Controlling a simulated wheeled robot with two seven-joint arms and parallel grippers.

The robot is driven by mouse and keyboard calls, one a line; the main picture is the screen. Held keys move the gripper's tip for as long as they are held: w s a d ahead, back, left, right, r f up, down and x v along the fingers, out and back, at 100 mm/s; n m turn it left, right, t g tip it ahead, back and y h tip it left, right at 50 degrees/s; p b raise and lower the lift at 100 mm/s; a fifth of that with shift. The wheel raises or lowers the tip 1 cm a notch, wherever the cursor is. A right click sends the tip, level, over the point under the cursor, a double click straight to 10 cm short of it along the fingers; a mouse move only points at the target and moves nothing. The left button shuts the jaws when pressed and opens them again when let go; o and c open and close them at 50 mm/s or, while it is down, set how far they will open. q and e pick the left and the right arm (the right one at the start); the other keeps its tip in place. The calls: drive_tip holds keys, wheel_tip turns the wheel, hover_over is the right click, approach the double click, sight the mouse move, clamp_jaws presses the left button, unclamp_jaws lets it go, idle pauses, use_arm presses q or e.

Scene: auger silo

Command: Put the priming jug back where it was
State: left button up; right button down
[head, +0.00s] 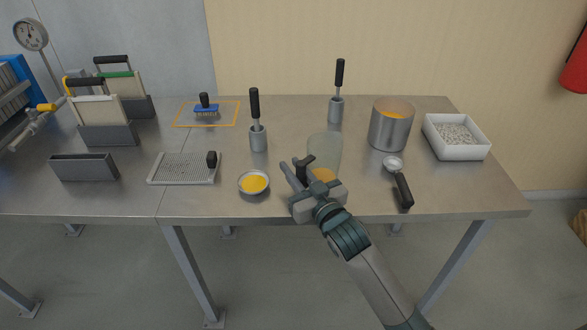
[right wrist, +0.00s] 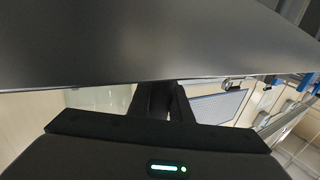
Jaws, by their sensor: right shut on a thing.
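The priming jug (head: 325,148) is a clear jug with some yellow contents low in it, near the front edge of the table, right of centre. It looks upright. My right gripper (head: 303,172) is shut on its dark handle at the jug's left front side. The gripper and wrist hide the jug's base, so I cannot tell whether it touches the table. In the right wrist view the dark fingers (right wrist: 165,103) are close together, with a pale see-through part of the jug (right wrist: 98,98) beside them. My left gripper is not in view.
A small bowl of yellow stuff (head: 254,183) is left of the gripper. A steel pot (head: 388,130), a black-handled scoop (head: 402,185) and a white tray (head: 430,141) stand right. Two black-handled tools in grey holders (head: 258,139) (head: 336,110) stand behind. Bare steel table lies between them.

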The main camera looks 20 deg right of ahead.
drive_tip(key=shift+f, duration=0.15)
drive_tip(key=c, duration=1.6)
unclamp_jaws()
drive_tip(key=shift+r, duration=0.2)
